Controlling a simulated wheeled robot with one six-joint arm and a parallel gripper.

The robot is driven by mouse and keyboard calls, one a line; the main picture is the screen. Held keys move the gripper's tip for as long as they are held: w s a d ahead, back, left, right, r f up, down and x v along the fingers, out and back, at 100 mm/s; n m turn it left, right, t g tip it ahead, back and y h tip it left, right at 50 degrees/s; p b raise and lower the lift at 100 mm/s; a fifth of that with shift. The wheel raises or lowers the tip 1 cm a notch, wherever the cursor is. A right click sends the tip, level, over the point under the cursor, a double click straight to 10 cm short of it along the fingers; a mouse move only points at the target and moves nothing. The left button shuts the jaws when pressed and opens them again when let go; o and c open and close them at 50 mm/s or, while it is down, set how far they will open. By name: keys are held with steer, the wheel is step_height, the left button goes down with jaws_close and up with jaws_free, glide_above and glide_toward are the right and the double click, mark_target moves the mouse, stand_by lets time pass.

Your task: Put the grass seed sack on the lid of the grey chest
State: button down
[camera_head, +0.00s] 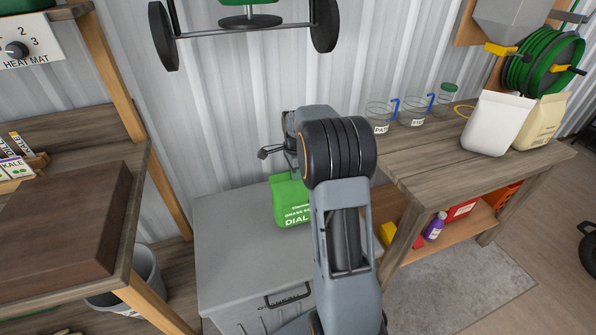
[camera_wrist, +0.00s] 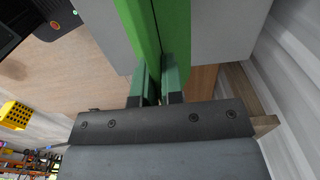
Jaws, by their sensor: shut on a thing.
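The green grass seed sack (camera_head: 289,201) is at the grey chest's lid (camera_head: 235,241), upright in the head view, toward the lid's back right. My gripper (camera_wrist: 160,92) is shut on the sack, which shows as a green band in the wrist view (camera_wrist: 178,30). In the head view my arm hides the fingers and the sack's right side. I cannot tell whether the sack's base touches the lid. The chest's handle (camera_head: 287,296) is on its front.
A wooden bench (camera_head: 425,165) on the right holds jars, a white bag (camera_head: 496,122) and a tan bag (camera_head: 541,122). A shelf with a brown block (camera_head: 65,225) is at left, above a grey bucket (camera_head: 128,285). The lid's left part is clear.

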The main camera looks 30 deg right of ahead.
mark_target(297, 196)
steer(key=shift+w+a+f, duration=0.15)
steer(key=shift+w+f, duration=0.15)
steer(key=shift+f, duration=1.4)
steer(key=shift+f+b, duration=0.15)
steer(key=shift+b, duration=0.15)
steer(key=c, duration=1.2)
jaws_free()
steer(key=shift+s+f, duration=0.1)
steer(key=shift+c, duration=0.2)
